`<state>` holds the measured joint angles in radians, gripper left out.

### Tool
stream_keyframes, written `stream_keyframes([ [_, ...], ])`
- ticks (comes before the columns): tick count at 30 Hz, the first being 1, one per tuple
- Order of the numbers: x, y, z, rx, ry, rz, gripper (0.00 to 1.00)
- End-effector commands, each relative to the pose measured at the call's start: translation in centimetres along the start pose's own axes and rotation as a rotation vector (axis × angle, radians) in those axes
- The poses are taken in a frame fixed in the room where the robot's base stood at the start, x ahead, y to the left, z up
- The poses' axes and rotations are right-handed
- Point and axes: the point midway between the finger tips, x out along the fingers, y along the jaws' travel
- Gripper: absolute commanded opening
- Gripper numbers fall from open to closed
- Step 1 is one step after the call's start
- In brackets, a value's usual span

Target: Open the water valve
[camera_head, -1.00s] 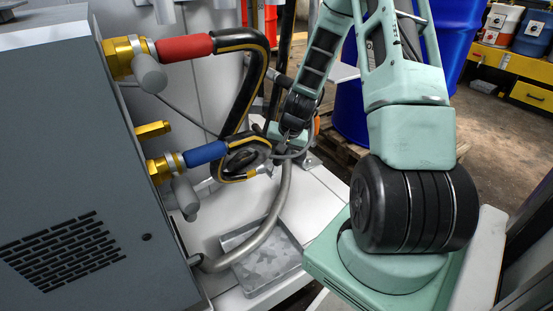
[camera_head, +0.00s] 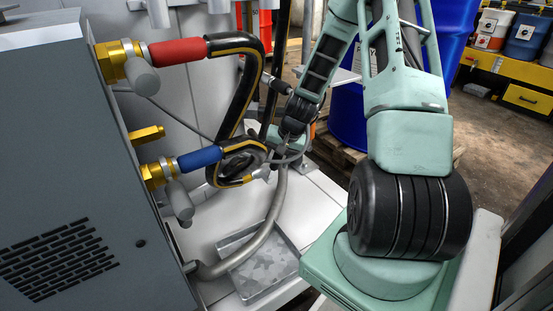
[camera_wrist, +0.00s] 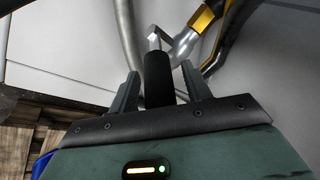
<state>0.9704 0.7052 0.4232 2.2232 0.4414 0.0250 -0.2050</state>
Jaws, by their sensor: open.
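In the wrist view, a valve handle with a black grip (camera_wrist: 158,78) stands between the two fingers of my gripper (camera_wrist: 160,84). Its bent silver lever joins a silver valve body (camera_wrist: 186,44) with a brass fitting (camera_wrist: 203,18). My gripper is open, with gaps visible on both sides of the grip. In the head view, the brass fitting (camera_head: 261,173) shows at the end of a black and yellow hose. My gripper (camera_head: 283,150) is small and partly hidden there, just right of that fitting. I cannot make out the handle clearly in that view.
A grey machine (camera_head: 75,170) stands at left, with a red-sleeved hose (camera_head: 180,50) and a blue-sleeved hose (camera_head: 200,158). A grey pipe (camera_head: 262,235) curves over a metal tray (camera_head: 262,268). A blue drum (camera_head: 348,118) on a pallet stands behind my arm.

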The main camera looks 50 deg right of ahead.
Motion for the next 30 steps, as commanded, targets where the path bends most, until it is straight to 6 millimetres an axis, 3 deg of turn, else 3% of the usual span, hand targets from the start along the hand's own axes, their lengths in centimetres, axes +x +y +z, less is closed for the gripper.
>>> stream_keyframes([
  [5, -2.4, -0.1, -0.1, 0.001, 0.002, 0.0, 0.49],
  [21, -14.5, -0.1, -0.1, 0.001, 0.002, 0.0, 0.49],
  [30, -17.2, 0.0, 0.0, 0.0, 0.0, 0.0, 0.49],
])
